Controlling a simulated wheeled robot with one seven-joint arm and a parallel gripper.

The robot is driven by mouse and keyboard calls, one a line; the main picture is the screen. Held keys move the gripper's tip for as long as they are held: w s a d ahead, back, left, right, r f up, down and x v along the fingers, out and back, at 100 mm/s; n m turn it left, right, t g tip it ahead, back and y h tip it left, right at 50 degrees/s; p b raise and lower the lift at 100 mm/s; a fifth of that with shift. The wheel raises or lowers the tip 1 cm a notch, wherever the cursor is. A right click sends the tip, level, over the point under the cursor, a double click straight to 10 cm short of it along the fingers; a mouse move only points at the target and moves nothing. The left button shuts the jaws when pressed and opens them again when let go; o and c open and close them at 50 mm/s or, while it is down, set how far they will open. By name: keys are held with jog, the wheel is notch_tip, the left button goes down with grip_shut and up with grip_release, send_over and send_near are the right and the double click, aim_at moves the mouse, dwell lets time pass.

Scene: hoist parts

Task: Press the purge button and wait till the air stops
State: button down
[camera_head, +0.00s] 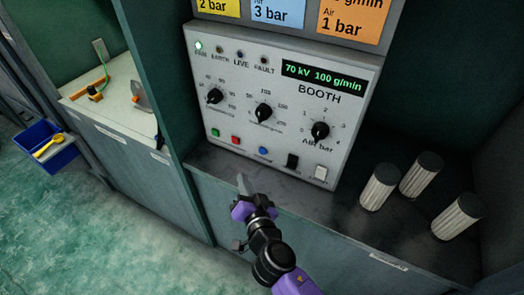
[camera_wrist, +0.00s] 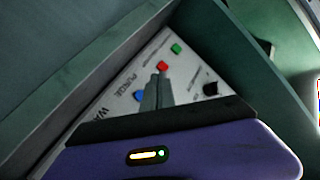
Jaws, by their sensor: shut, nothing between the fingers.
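The blue button (camera_head: 264,150) sits in the bottom row of the grey booth panel (camera_head: 345,80). In the wrist view the blue button (camera_wrist: 138,95) has the word PURGE beside it. A red button (camera_wrist: 163,66) and a green button (camera_wrist: 176,48) are in the same row. My gripper (camera_head: 241,180) is shut and empty, below and in front of the panel's lower edge in the head view. In the wrist view its fingertips (camera_wrist: 158,75) overlap the panel between the blue and red buttons. Contact with the panel cannot be told, but the blue button is uncovered.
A black switch (camera_head: 292,160) and a white switch (camera_head: 321,173) are right of the blue button. Three pleated filter cylinders (camera_head: 380,187) stand on the dark counter at right. The green FAN lamp (camera_head: 198,46) is lit. A blue bin (camera_head: 45,145) is at far left.

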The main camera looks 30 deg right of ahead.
aim_at(263, 151)
jog(key=w+d+p, duration=0.2)
jog(key=d, duration=0.1)
jog(key=w+d+p, duration=0.1)
jog(key=d, duration=0.1)
jog(key=shift+w+d, duration=0.15)
jog(key=shift+w, duration=0.2)
jog(key=shift+w+d, duration=0.5)
jog(key=shift+d, duration=0.2)
jog(key=shift+w+d, duration=0.1)
jog(key=shift+d, duration=0.05)
dwell(1.2)
jog(key=shift+w+d, duration=0.2)
jog(key=shift+w+d, duration=0.2)
jog(key=shift+d, duration=0.15)
dwell(1.0)
jog(key=shift+s+a+f+b, duration=0.1)
jog(key=shift+s+a+b, duration=0.3)
jog(key=shift+a, duration=0.15)
jog(key=shift+s+a, duration=0.1)
